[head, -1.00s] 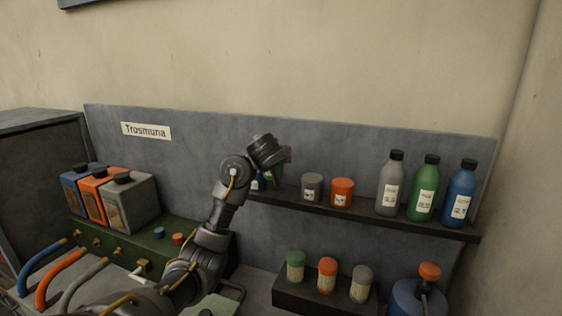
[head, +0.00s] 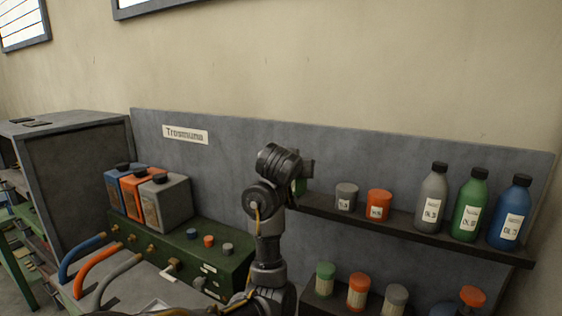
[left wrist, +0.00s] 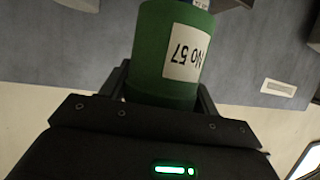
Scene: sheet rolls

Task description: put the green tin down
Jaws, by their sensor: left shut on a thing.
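My left gripper (left wrist: 162,92) is shut on the green tin (left wrist: 160,50), which fills the middle of the left wrist view. Its white label reads "No 57" upside down. In the head view the gripper (head: 308,170) is at the left end of the upper shelf (head: 410,228), and only a sliver of the green tin (head: 301,187) shows below it. The arm hides the rest, and I cannot tell whether the tin touches the shelf. A grey tin (head: 346,197) and an orange tin (head: 378,204) stand on the shelf to its right. My right gripper is out of view.
Grey, green and blue bottles (head: 513,212) stand at the shelf's right end. Below are several small jars (head: 358,291). At left are canisters (head: 168,204), a green box (head: 215,258) and a cabinet (head: 75,165).

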